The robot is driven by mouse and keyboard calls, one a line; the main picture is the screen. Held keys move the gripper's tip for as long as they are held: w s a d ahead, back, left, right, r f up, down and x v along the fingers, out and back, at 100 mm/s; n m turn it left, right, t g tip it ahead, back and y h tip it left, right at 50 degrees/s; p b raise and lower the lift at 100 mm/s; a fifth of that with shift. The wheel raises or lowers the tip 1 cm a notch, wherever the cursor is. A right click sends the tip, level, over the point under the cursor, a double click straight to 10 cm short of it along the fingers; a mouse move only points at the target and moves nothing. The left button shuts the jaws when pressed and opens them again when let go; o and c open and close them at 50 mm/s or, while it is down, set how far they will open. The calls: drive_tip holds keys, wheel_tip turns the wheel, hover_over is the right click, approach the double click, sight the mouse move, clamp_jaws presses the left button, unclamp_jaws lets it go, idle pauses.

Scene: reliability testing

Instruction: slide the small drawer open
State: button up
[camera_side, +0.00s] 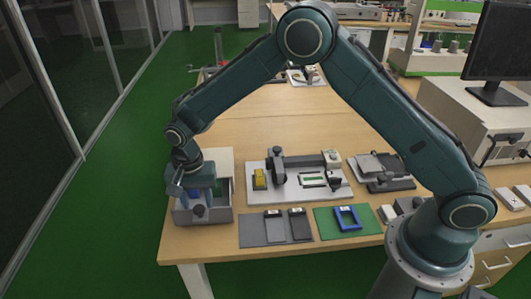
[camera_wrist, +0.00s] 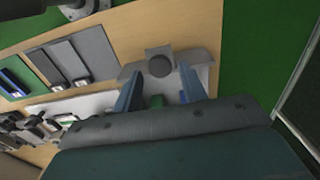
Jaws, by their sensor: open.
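The small drawer (camera_side: 222,214) is a grey box at the left front corner of the wooden table, with a dark round knob (camera_side: 198,210) on its front. My gripper (camera_side: 199,197) is over this front, pointing down, and hides part of the drawer. In the wrist view my gripper (camera_wrist: 158,70) has two blue fingers standing apart. The knob (camera_wrist: 159,62) shows in the gap near their tips, and I see no finger closed on it. The grey drawer (camera_wrist: 196,57) is partly hidden behind the fingers.
Right of the drawer are a white plate (camera_side: 342,190) with a yellow block and fixtures, a grey mat (camera_side: 254,232) with flat pieces, and a green mat (camera_side: 330,225) with a blue frame. The table's front edge is close.

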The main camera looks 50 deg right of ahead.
drive_tip(key=shift+r, duration=1.6)
drive_tip(key=shift+s+d+r, duration=0.1)
drive_tip(key=shift+d+r, duration=0.1)
drive_tip(key=shift+r, duration=0.3)
drive_tip(key=s+d+r+n+t, duration=0.1)
drive_tip(key=s+d+r+n, duration=0.1)
drive_tip(key=s+d+r, duration=0.55)
drive_tip(key=s+d+r+n+t, duration=0.2)
drive_tip(key=s+d+r, duration=0.2)
drive_tip(key=r, duration=0.7)
drive_tip(key=s+d+r+n+t, duration=0.1)
drive_tip(key=s+d+n, duration=0.1)
drive_tip(key=s, duration=0.7)
drive_tip(key=s+d+r+n+t, duration=0.1)
drive_tip(key=s+d, duration=0.4)
drive_tip(key=s, duration=0.5)
drive_tip(key=shift+s+r+n+t, duration=0.3)
drive_tip(key=shift+r+n, duration=0.35)
drive_tip(key=shift+n, duration=0.35)
drive_tip(key=shift+w, duration=0.1)
